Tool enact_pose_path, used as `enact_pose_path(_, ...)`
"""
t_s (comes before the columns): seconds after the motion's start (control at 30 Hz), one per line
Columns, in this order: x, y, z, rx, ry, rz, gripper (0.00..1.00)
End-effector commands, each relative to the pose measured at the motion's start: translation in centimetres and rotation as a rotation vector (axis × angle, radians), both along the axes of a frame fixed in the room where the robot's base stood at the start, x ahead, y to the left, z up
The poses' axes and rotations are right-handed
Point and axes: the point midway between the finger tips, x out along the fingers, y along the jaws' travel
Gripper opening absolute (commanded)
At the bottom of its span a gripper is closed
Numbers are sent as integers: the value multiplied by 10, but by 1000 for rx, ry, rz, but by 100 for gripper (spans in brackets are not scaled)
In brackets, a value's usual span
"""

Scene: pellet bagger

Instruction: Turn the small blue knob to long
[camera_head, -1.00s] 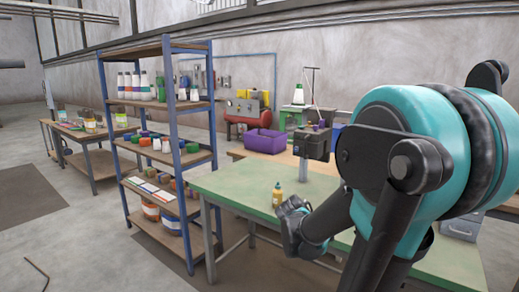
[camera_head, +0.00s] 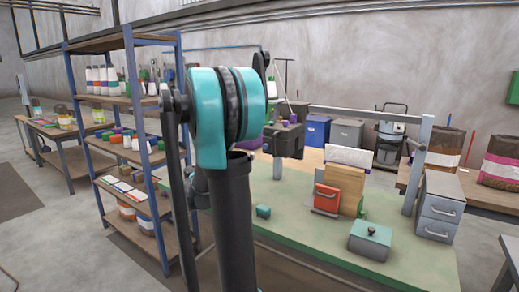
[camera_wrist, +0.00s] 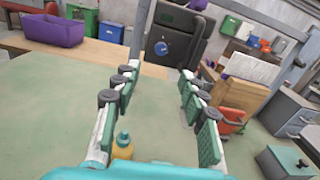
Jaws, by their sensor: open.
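A small round blue knob (camera_wrist: 162,47) sits on the dark front panel of a machine box (camera_wrist: 178,38) on a grey post in the wrist view. Pale marks show around the knob, but its lettering and setting are too small to read. In the head view my arm hides the gripper.
A red bin (camera_head: 327,198), a wooden block (camera_head: 345,185) and a lidded grey box (camera_head: 371,240) stand right. A shelf (camera_head: 130,98) stands left.

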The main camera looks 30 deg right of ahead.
Motion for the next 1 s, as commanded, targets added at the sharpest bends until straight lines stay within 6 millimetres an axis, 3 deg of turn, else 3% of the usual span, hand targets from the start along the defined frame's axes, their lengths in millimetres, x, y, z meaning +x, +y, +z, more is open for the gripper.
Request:
enact_pose_path(0.5, 34, -95, 0, 1, -2, -3, 43)
enact_pose_path(0.7, 42, -115, 0, 2, -2, -1, 43)
enact_pose_path(1.0, 45, -121, 0, 2, -2, 1, 43)
